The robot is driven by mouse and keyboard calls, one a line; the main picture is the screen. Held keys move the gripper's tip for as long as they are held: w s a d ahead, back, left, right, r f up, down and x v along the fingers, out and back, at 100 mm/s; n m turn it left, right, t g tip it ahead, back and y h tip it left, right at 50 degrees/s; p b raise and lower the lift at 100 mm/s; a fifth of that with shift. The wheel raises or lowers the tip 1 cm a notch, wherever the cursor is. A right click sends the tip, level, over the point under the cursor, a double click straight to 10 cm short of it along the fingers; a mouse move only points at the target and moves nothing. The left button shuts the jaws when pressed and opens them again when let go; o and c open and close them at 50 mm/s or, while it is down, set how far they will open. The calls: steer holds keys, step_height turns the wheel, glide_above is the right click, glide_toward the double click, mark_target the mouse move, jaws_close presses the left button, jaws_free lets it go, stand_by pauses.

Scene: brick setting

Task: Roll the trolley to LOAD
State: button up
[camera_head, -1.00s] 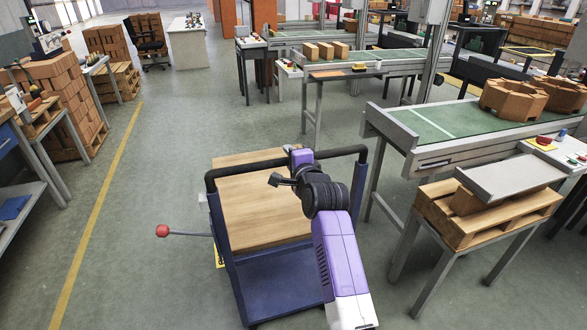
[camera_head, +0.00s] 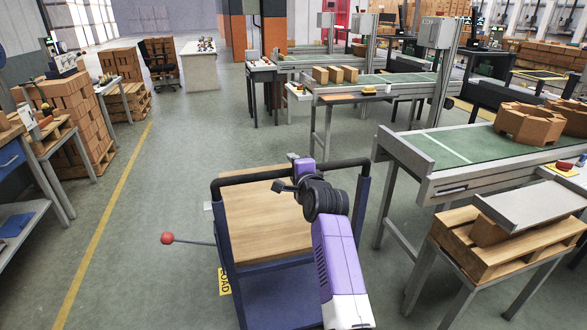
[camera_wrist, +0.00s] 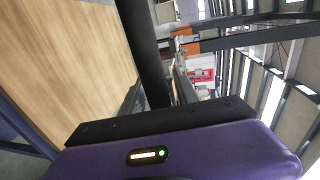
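The trolley (camera_head: 262,215) has a wooden top, a blue frame and a black handle bar (camera_head: 245,175). My gripper (camera_head: 287,180) is at the right part of this bar. In the wrist view the bar (camera_wrist: 147,50) runs into my gripper beside the wooden top (camera_wrist: 65,65). My fingertips are hidden, but the gripper appears closed on the bar. A yellow floor sign (camera_head: 224,282) ending in "OAD" shows at the trolley's left side, partly hidden by it. A rod with a red ball (camera_head: 167,238) sticks out left from the trolley.
A pallet table (camera_head: 500,250) and a green conveyor (camera_head: 470,150) stand close on the right. A workbench (camera_head: 25,210) and stacked bricks (camera_head: 75,115) are on the left. A yellow line (camera_head: 100,225) marks the floor. Open floor (camera_head: 190,140) lies beyond the trolley.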

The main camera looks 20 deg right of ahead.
stand_by(0.3)
steer(key=s+r, duration=0.1)
steer(key=s, duration=0.6)
steer(key=shift+s+r, duration=0.3)
steer(key=shift+s, duration=0.05)
steer(key=s+d+f+n, duration=0.25)
steer(key=s+f, duration=0.35)
steer(key=s, duration=0.3)
steer(key=s+d+f+n, duration=0.1)
steer(key=s+f+n, duration=0.3)
steer(key=s+f, duration=0.45)
steer(key=s+d+f+n, duration=0.2)
steer(key=s+f+n, duration=0.25)
steer(key=s, duration=0.65)
steer(key=s+a+n, duration=0.2)
steer(key=s+n, duration=0.1)
steer(key=s, duration=1.4)
steer(key=s+a+r+n, duration=0.1)
steer(key=s+r+n, duration=0.1)
steer(key=s, duration=0.5)
steer(key=s+a+r+n+g, duration=0.1)
steer(key=s+a+r+n, duration=0.1)
steer(key=s+r, duration=0.3)
steer(key=shift+a+v, duration=0.2)
steer(key=shift+v, duration=0.85)
